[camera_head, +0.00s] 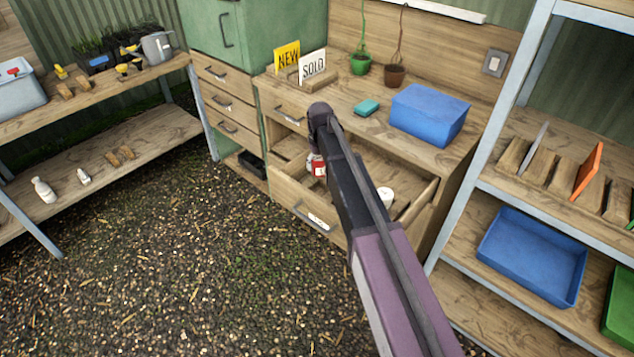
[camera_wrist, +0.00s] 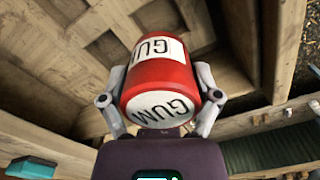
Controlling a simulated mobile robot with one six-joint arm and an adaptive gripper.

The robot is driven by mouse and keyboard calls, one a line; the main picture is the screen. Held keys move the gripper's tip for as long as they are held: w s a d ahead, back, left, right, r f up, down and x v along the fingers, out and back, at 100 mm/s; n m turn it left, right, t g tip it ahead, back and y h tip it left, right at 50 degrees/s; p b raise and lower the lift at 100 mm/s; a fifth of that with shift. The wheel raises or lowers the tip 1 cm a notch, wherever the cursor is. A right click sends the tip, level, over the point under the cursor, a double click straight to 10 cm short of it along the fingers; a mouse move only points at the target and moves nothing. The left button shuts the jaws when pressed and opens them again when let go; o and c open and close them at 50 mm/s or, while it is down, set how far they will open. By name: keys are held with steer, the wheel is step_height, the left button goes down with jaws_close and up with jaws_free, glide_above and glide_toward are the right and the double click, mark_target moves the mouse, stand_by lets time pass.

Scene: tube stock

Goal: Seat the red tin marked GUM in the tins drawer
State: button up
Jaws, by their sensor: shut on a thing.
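The red tin marked GUM (camera_wrist: 158,78), with white label and white end, is held between the two fingers of my gripper (camera_wrist: 160,98). In the head view the red tin (camera_head: 317,168) shows beside my arm, over the left part of the open drawer (camera_head: 293,201). The drawer is wooden, with a label on its front, and wooden dividers show under the tin in the wrist view (camera_wrist: 85,45). My arm hides the drawer's middle and most of my gripper in the head view. I cannot tell the tin's height above the drawer floor.
A white round thing (camera_head: 386,196) is in the drawer's right part. On the bench above are a blue bin (camera_head: 430,115), a teal block (camera_head: 367,107), two plant pots and NEW and SOLD signs (camera_head: 312,66). A shelf with a blue tray (camera_head: 533,256) stands right.

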mark_target(319, 194)
steer(key=shift+f+b, duration=1.25)
steer(key=shift+f, duration=0.6)
steer(key=shift+f+b, duration=0.25)
steer(key=shift+b, duration=0.05)
steer(key=shift+f+b, duration=2.9)
steer(key=shift+f, duration=0.1)
steer(key=shift+s+f+b, duration=0.15)
steer(key=shift+b, duration=0.2)
steer(key=o, duration=1)
steer(key=shift+o, duration=0.2)
steer(key=shift+f, duration=0.15)
